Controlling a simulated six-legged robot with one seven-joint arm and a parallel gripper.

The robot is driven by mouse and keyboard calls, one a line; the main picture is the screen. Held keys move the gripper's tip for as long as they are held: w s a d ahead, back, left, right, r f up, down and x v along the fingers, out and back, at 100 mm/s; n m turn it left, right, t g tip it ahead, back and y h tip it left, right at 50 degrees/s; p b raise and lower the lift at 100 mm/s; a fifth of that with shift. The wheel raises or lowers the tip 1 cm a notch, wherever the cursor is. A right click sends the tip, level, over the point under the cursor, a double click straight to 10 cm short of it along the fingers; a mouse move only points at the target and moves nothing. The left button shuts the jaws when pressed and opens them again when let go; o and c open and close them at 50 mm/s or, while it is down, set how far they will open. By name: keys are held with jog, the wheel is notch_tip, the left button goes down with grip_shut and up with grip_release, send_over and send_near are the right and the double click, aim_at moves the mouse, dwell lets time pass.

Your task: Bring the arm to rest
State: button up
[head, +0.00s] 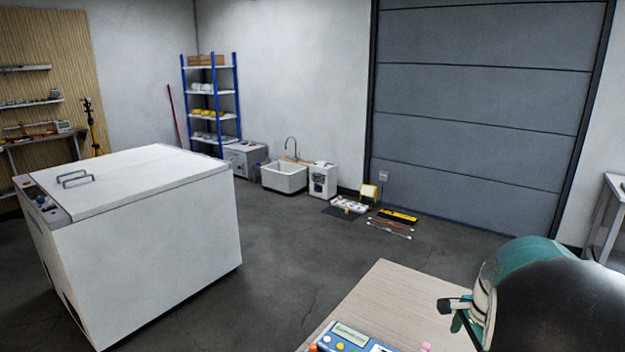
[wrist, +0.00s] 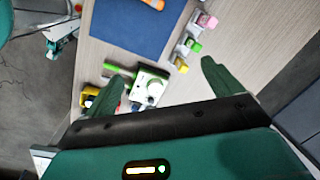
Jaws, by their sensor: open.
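My gripper (wrist: 162,85) is open, with its two green fingers spread wide and nothing held between them. It is over the light wooden table (wrist: 232,55). A small white device with green parts (wrist: 150,88) lies on the table between the fingers in the wrist view. In the head view my teal and black arm is at the lower right, beside the table (head: 400,295); the fingers are hard to make out there.
Near the gripper are a blue mat (wrist: 125,25), a yellow object (wrist: 90,98) and small pink (wrist: 206,20), green (wrist: 193,45) and yellow (wrist: 180,65) pieces. A blue instrument (head: 350,338) sits at the table's front. A white chest (head: 150,250) stands left; dark floor between is clear.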

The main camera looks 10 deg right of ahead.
jog(key=s+a+r+n+t, duration=0.1)
jog(key=a+r+n, duration=0.4)
jog(key=a, duration=0.3)
jog(key=s+a+r+n+t, duration=0.1)
jog(key=a+r+n, duration=0.3)
jog(key=a, duration=0.5)
jog(key=s+a+r+n+t, duration=0.2)
jog(key=s+a+r+n, duration=0.2)
jog(key=s+a+n, duration=0.5)
jog(key=a+n, duration=0.2)
jog(key=a, duration=0.1)
jog(key=shift+s, duration=0.4)
